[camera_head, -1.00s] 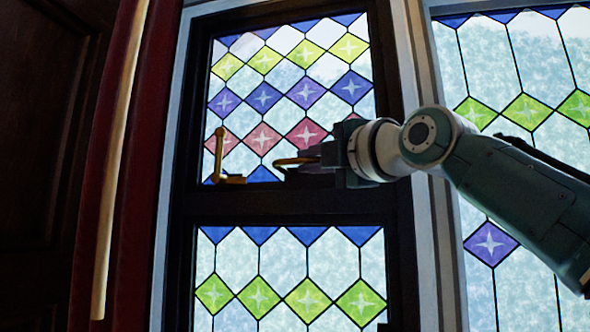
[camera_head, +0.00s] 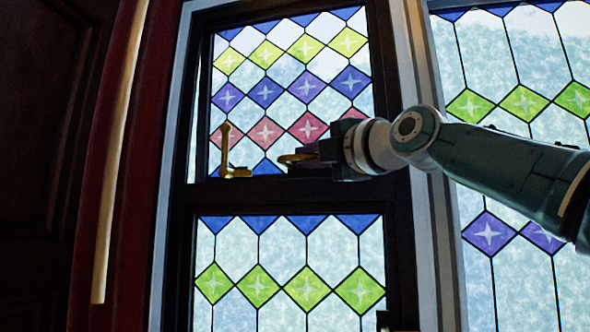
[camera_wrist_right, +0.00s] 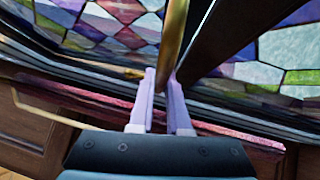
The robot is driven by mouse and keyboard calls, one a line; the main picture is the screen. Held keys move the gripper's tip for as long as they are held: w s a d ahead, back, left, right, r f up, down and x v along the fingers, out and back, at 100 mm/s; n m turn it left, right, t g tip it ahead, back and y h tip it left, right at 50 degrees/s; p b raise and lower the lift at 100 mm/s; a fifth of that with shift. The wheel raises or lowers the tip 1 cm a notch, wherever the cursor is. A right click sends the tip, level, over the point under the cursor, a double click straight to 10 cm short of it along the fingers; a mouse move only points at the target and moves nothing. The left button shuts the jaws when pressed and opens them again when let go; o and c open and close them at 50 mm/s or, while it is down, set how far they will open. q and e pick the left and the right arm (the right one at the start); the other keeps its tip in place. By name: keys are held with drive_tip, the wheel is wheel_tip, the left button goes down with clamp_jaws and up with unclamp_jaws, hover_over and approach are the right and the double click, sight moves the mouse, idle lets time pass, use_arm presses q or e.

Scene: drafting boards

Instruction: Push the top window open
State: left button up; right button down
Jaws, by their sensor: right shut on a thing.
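The top window (camera_head: 290,65) has coloured diamond panes in a dark sash. A narrow bright gap shows along its left side, so it stands slightly ajar. A brass handle (camera_head: 293,159) is at the sash's lower edge. My right gripper (camera_head: 318,155) reaches in from the right and is shut on this handle. In the right wrist view, the brass bar (camera_wrist_right: 173,35) runs between the pale fingers of the gripper (camera_wrist_right: 163,80). The gripper hides part of the sash's lower right corner. My left gripper is not in view.
A brass stay (camera_head: 229,160) stands upright left of the handle. The lower window (camera_head: 290,260) sits beneath a dark crossbar. A red curtain (camera_head: 140,150) hangs at the left. Another stained-glass window (camera_head: 500,80) is at the right, behind my arm.

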drive_tip(key=shift+w+d+f+m+h+b, duration=0.15)
drive_tip(key=shift+w+d+h, duration=0.05)
drive_tip(key=shift+w+d, duration=0.25)
drive_tip(key=shift+w+d+f+m+h+b, duration=0.15)
drive_tip(key=shift+w+d+h, duration=0.05)
drive_tip(key=shift+w+d, duration=0.25)
drive_tip(key=c, duration=1.2)
unclamp_jaws()
drive_tip(key=shift+d, duration=0.1)
drive_tip(key=o, duration=0.3)
drive_tip(key=shift+s, duration=0.1)
drive_tip(key=b+v, duration=0.9)
drive_tip(key=b, duration=0.2)
drive_tip(key=shift+s+d+f, duration=0.1)
drive_tip(key=shift+s, duration=0.25)
